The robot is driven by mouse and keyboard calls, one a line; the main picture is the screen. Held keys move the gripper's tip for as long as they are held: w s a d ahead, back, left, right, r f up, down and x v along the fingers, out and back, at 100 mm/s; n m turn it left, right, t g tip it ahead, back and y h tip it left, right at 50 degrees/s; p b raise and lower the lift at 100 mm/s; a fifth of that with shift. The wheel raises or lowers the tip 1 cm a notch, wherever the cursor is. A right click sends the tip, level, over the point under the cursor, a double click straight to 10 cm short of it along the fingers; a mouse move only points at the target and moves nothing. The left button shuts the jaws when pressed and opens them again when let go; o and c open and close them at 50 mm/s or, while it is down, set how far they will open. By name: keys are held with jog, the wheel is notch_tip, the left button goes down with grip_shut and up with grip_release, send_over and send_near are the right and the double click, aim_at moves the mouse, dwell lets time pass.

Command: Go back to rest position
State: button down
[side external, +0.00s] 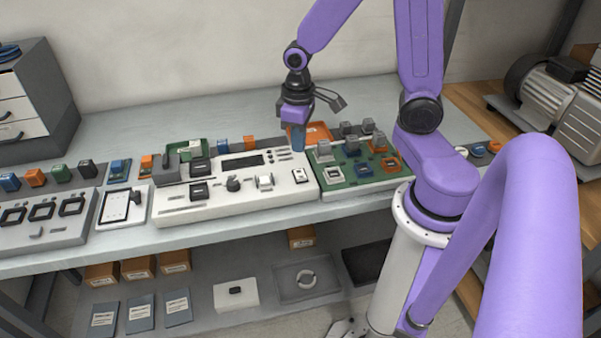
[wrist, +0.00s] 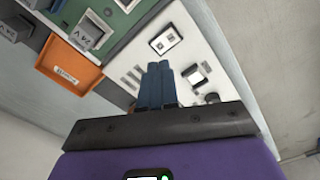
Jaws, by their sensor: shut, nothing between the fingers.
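My gripper (side external: 298,138) points down above the back of the bench, near the right end of the white control panel (side external: 213,211). Its blue fingers are together with nothing between them; in the wrist view the shut fingers (wrist: 158,84) show over the white panel (wrist: 205,50). In the side view the fingertips are just in front of an orange tray (side external: 318,131). I cannot tell how far they are above the surface.
A green board (side external: 342,181) with several grey and coloured blocks lies right of the panel. The orange tray also shows in the wrist view (wrist: 70,64). A tablet (side external: 122,205) and a grey switch unit (side external: 45,222) lie left. A compressor (side external: 560,95) stands far right.

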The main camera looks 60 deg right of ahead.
jog(key=shift+r, duration=0.25)
jog(key=s+a+r+n, duration=0.3)
jog(key=s+a+n, duration=0.1)
jog(key=s, duration=0.4)
jog(key=s+a+r+n, duration=0.4)
jog(key=s+n, duration=0.1)
jog(key=s, duration=0.2)
jog(key=shift+s+n, duration=0.3)
jog(key=shift+s, duration=0.1)
